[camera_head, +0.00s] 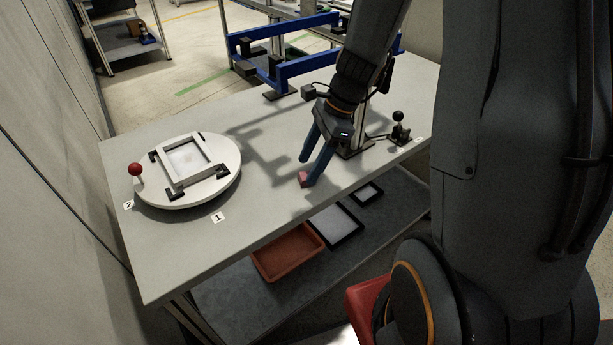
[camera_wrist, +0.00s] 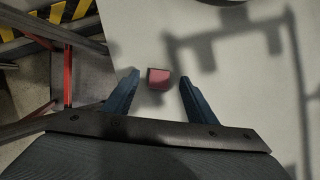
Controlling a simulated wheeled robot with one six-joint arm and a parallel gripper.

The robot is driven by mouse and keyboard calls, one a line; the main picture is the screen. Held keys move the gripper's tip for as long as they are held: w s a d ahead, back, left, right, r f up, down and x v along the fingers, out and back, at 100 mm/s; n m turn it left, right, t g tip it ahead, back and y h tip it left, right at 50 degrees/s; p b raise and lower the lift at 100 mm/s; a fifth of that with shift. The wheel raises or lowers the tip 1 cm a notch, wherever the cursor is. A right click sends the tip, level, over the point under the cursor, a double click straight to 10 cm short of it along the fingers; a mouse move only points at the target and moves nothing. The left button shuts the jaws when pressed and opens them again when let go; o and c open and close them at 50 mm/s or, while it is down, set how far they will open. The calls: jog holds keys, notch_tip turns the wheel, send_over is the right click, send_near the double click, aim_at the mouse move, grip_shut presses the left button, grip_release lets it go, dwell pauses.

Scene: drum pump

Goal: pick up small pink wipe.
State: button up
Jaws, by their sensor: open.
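The small pink wipe (camera_head: 303,178) lies on the grey table top near its front edge. It looks like a small folded block. My gripper (camera_head: 308,170) points down at the wipe and is open and empty. In the wrist view my gripper (camera_wrist: 159,80) shows both fingertips apart. In the head view one finger stands close to the wipe and may hide part of it; I cannot tell the exact height.
A round white turntable (camera_head: 226,172) with a square frame and red-knobbed lever (camera_head: 135,170) stands at left. A blue rail fixture (camera_head: 300,66) stands behind, and a black-knobbed lever (camera_head: 398,118) at right. An orange tray (camera_head: 287,262) sits on the lower shelf. The table between is clear.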

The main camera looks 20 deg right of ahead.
jog(key=shift+x, duration=1.3)
jog(key=shift+c, duration=0.3)
jog(key=c, duration=1.2)
jog(key=shift+o, duration=0.2)
jog(key=shift+r, duration=0.15)
notch_tip(320, 180, up, 10)
jog(key=o, duration=0.5)
jog(key=c, duration=0.3)
